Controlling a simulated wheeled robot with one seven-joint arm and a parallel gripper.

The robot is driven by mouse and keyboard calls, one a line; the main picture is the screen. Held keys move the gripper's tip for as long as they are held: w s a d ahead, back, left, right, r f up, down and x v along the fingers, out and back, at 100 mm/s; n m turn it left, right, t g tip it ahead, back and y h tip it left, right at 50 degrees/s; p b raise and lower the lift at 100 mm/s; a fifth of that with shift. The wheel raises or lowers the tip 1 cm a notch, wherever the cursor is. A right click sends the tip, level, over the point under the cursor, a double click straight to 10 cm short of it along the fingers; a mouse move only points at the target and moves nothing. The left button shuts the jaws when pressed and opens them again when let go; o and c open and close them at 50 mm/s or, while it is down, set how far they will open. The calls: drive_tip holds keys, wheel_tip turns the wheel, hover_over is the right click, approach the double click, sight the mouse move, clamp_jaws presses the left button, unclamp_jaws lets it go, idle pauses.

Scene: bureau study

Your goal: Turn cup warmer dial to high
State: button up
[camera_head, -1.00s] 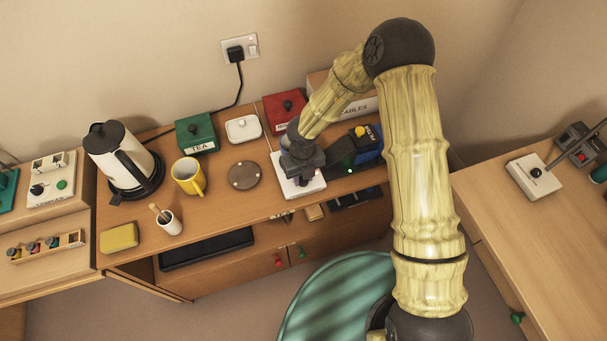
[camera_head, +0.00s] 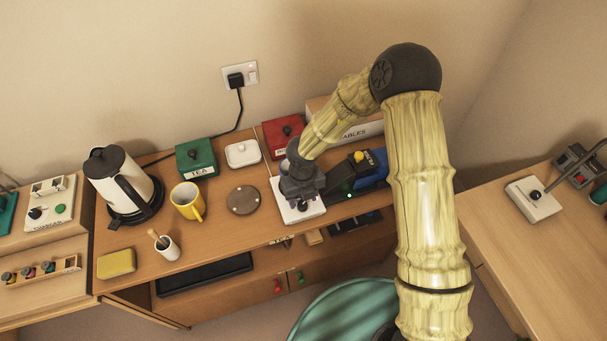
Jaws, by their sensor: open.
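A white, flat, square-based device (camera_head: 311,211) stands near the front edge of the wooden desk; it may be the cup warmer. My gripper (camera_head: 298,204) is directly over it, pointing down, with its tips at or just above its top. My gripper hides most of the device's upper face, so I cannot see its dial or setting. I cannot tell whether the fingers touch it. A round brown disc (camera_head: 243,200) lies to the left of the device.
A yellow mug (camera_head: 187,201), a kettle (camera_head: 125,185), a green tea box (camera_head: 196,157), a white dish (camera_head: 242,154) and a red box (camera_head: 283,137) stand to the left and behind. A dark-and-blue device (camera_head: 368,168) with a yellow knob is close on the right.

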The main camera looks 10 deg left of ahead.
sight(303, 204)
wheel_tip(303, 204, up, 16)
drive_tip(key=shift+f+p, duration=0.25)
drive_tip(key=shift+p, duration=0.15)
idle(0.3)
drive_tip(key=w+d+r+n+t+y, duration=0.1)
drive_tip(key=w+d+r+n+t, duration=0.55)
drive_tip(key=w+d+n, duration=0.5)
drive_tip(key=s+d+n+g, duration=0.2)
drive_tip(key=s+d+n, duration=0.5)
drive_tip(key=s, duration=0.3)
drive_tip(key=s+d+n+g+h, duration=0.1)
drive_tip(key=s+d+n+g, duration=0.1)
drive_tip(key=s+d+n, duration=0.5)
drive_tip(key=s+n, duration=0.3)
drive_tip(key=shift+d+r, duration=0.35)
drive_tip(key=shift+n, duration=0.25)
